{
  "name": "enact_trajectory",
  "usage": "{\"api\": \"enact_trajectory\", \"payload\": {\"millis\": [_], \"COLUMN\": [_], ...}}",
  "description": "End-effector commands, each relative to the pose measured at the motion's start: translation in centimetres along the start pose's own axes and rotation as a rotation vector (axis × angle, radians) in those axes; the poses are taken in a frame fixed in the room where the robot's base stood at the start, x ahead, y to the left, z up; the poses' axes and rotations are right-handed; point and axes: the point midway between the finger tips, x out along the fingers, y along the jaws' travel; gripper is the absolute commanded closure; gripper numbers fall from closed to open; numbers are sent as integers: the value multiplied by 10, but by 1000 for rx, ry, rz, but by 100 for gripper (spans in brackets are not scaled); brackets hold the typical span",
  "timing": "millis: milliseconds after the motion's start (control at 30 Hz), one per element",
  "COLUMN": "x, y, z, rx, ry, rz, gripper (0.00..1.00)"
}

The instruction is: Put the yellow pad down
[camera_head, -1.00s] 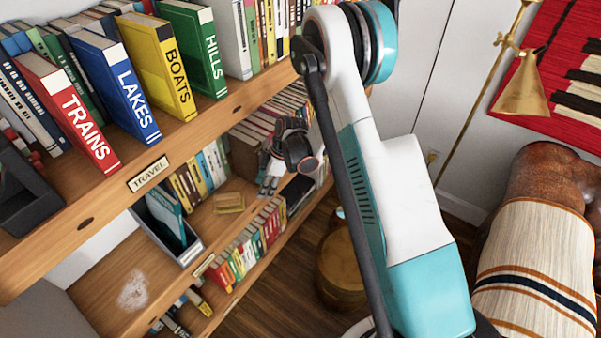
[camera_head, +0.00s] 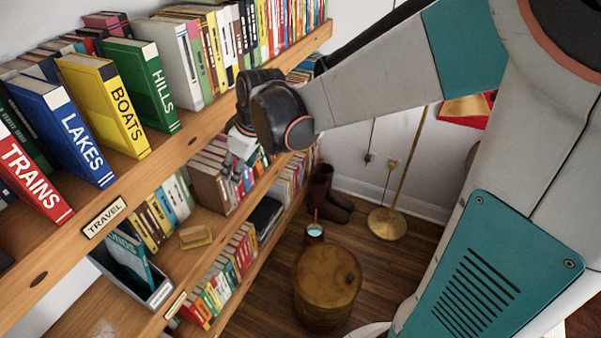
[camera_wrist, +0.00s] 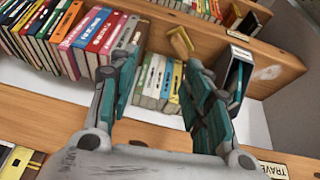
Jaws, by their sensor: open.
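The yellow pad (camera_head: 195,237) lies on the middle shelf, near a row of upright books. It also shows in the wrist view (camera_wrist: 181,42), beyond my fingertips. My gripper (camera_head: 236,165) is in front of the bookcase, above and to the right of the pad in the head view. In the wrist view my gripper (camera_wrist: 160,72) has its two fingers spread apart with nothing between them. The pad is apart from the fingers.
A grey bin (camera_head: 150,285) with a teal book stands left of the pad. The upper shelf edge with the TRAVEL label (camera_head: 104,217) juts out over this shelf. A round wooden stool (camera_head: 327,285) stands on the floor at right.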

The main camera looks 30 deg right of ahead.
Motion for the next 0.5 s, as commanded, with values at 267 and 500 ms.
{"api": "enact_trajectory", "payload": {"millis": [267,500], "x": [-69,-106], "y": [-29,-52], "z": [42,84], "rx": [203,377], "ry": [48,108], "rz": [97,170], "gripper": [55,55]}}
